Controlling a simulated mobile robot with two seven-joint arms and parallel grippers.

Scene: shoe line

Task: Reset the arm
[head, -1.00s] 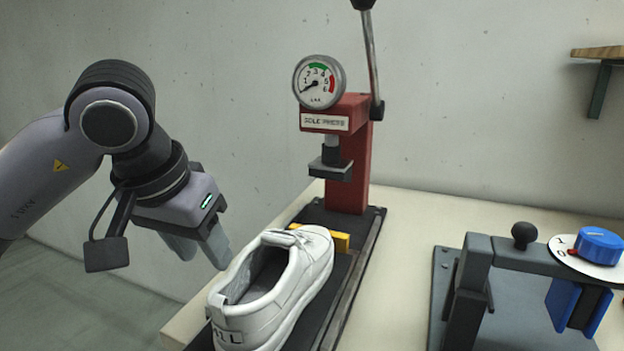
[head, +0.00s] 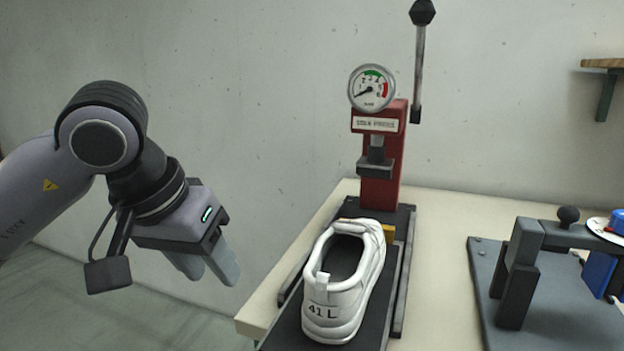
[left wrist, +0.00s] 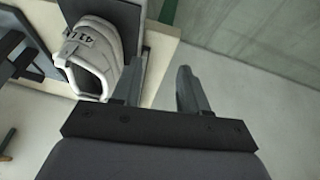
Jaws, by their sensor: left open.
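My left gripper (head: 208,266) is open and empty in the head view, left of the table and apart from the shoe. A white shoe (head: 365,285) marked 41 L sits on the dark bed of the red sole press (head: 382,180), toe toward the press. The shoe also shows in the left wrist view (left wrist: 112,50), left of the fingers. A yellow block (head: 389,233) shows by the toe, partly hidden by the shoe. My right gripper is not in view.
The press has a round gauge (head: 371,89) and an upright lever (head: 419,60). A dark fixture (head: 515,285) with a blue knob and blue pads stands on the table (head: 440,255) at right. A wall shelf (head: 606,64) is at upper right. Open floor lies left of the table.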

